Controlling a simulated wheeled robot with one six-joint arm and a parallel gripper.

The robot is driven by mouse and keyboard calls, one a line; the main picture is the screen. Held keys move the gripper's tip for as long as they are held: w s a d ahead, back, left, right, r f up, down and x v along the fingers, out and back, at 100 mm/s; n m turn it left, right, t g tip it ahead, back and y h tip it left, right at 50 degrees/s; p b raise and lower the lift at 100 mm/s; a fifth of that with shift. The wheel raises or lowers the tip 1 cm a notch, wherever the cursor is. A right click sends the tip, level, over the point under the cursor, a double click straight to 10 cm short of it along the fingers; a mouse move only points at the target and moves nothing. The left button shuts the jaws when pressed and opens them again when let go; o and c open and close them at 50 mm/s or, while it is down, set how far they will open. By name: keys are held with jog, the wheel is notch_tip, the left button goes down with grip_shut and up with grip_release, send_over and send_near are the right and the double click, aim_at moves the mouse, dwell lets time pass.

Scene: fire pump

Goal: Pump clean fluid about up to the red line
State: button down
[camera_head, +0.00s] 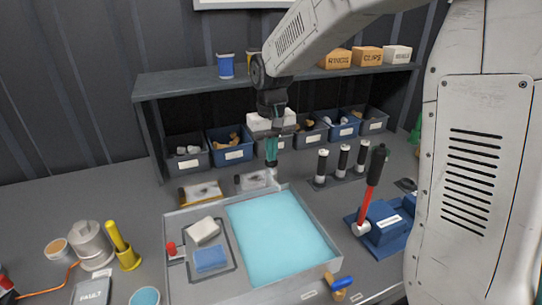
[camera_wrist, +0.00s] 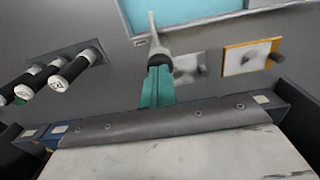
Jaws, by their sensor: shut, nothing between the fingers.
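My gripper (camera_head: 271,161) is shut and empty, pointing down at the back edge of the tray. Its teal fingers also show closed together in the wrist view (camera_wrist: 158,72). A pale spout-like piece (camera_head: 272,178) stands just below the fingertips; it also shows in the wrist view (camera_wrist: 154,42). I cannot tell whether the fingers touch it. Light-blue fluid or a light-blue surface (camera_head: 277,238) fills the right part of the grey tray (camera_head: 240,293). I cannot make out a red line.
Sponge-like blocks (camera_head: 205,230) lie in the tray's left part. Three black-and-white cylinders (camera_head: 343,158) stand behind right. Bins (camera_head: 232,152) line the shelf (camera_head: 200,85) at the back. A yellow cylinder (camera_head: 125,250) and a FAULT panel (camera_head: 92,291) are at left.

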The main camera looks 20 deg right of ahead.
jog(key=shift+f, duration=0.5)
jog(key=shift+r, duration=1.5)
notch_tip(320, 180, up, 7)
dwell(0.3)
